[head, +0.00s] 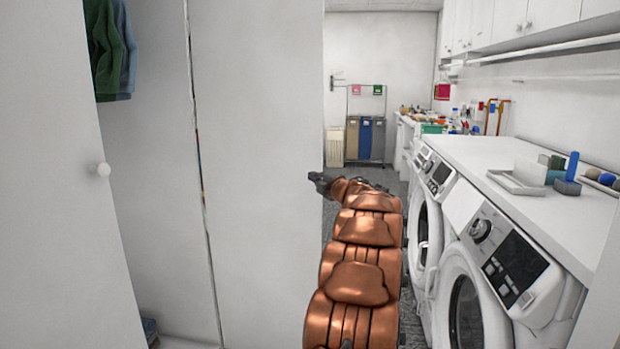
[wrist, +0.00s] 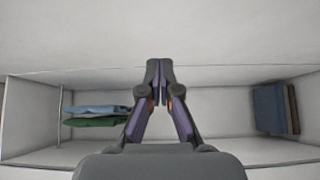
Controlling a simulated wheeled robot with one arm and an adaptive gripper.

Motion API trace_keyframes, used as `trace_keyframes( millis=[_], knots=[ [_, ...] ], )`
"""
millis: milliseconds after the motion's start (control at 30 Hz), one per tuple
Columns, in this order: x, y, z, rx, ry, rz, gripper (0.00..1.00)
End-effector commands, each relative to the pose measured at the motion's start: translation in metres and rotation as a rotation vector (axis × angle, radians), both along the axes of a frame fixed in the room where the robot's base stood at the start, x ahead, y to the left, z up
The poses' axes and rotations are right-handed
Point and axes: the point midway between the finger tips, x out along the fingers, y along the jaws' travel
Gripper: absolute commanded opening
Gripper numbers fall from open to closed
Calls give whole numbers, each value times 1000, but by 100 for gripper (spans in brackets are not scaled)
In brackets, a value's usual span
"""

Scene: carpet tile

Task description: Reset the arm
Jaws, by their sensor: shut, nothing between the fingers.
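My arm (head: 362,262), copper-coloured and segmented, reaches forward from the bottom of the head view. My gripper (head: 318,180) is small and dark at its far end, pointing left beside the edge of a white panel. In the wrist view my gripper (wrist: 159,66) points up the picture with its fingertips together and nothing between them. Beyond it is a pale closet interior.
Washing machines (head: 465,270) under a white counter (head: 540,160) stand close on the right. A white closet door (head: 60,220) with a round knob is at left. Green and blue clothes (head: 110,50) hang inside. Coloured bins (head: 365,138) stand at the back.

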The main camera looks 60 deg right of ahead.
Motion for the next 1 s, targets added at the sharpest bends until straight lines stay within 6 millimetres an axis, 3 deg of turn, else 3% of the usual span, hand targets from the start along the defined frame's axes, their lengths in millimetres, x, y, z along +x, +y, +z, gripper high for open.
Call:
trace_keyframes(
  millis=[233, 633, 833, 1000],
  knots=[
    [-19, 10, -1, 1, 2, -3, 0],
    [-20, 14, -1, 4, 0, -3, 0],
    [12, 32, 6, 80, -28, -52, 0],
    [51, 70, 8, 228, -64, -141, 0]
  ],
)
